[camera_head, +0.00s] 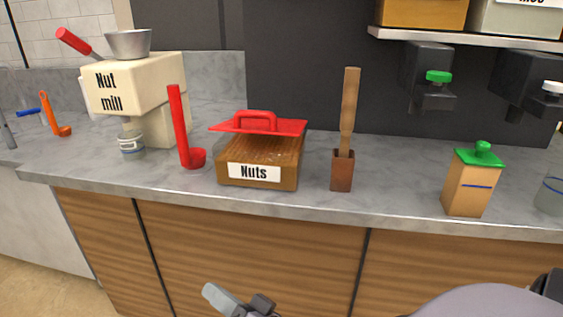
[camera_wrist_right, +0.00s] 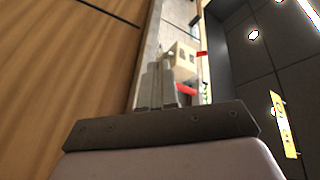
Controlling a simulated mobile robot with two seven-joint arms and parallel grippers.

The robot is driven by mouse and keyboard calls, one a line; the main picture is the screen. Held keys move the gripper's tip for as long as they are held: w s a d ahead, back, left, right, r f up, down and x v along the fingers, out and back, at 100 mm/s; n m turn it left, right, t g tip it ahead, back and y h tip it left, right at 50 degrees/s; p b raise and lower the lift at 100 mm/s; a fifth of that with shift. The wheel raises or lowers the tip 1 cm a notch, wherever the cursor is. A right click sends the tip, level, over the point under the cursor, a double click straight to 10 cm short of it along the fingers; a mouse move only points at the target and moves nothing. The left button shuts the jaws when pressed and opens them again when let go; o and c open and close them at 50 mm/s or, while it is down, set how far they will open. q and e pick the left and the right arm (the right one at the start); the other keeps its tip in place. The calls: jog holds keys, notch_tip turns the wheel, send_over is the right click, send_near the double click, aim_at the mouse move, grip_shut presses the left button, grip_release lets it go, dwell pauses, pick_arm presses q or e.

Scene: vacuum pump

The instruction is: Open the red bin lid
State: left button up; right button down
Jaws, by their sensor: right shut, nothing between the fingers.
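The red bin lid (camera_head: 285,128) with its raised red handle (camera_head: 258,117) is on top of the brown bin labelled "Nuts" (camera_head: 257,173), in the middle of the counter. Brown contents or surface show below the lid's front edge. I cannot tell how far the lid is apart from the rim. My right gripper (camera_head: 222,296) is at the bottom of the head view, in front of the cabinet doors, below and apart from the bin. In the right wrist view its fingers (camera_wrist_right: 157,85) are together and empty. My left gripper is not in view.
A red ladle (camera_head: 182,135) stands left of the bin and a wooden-handled tool in a brown holder (camera_head: 342,172) right of it. The nut mill (camera_head: 130,90) is at the left. A green-lidded container (camera_head: 471,185) stands at the right. The counter's front edge (camera_head: 330,212) lies between gripper and bin.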

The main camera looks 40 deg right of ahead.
jog(key=w+d+r+m+t+h+b, duration=0.25)
jog(key=d+r+m+t+h, duration=0.3)
jog(key=r+m, duration=0.4)
jog(key=m+g+h+b, duration=0.4)
jog(key=m+g+h, duration=0.4)
jog(key=m+h, duration=1.55)
send_near(281, 134)
jog(key=r+m+y, duration=0.1)
jog(key=m, duration=0.1)
jog(key=w+d+r+m+y+p, duration=0.1)
jog(key=r+m+y, duration=0.1)
jog(key=d+r+m+y+p, duration=0.1)
jog(key=m+y, duration=0.1)
jog(key=shift+w+d+r, duration=0.5)
jog(key=shift+w+d, duration=0.1)
jog(key=shift+d, duration=0.05)
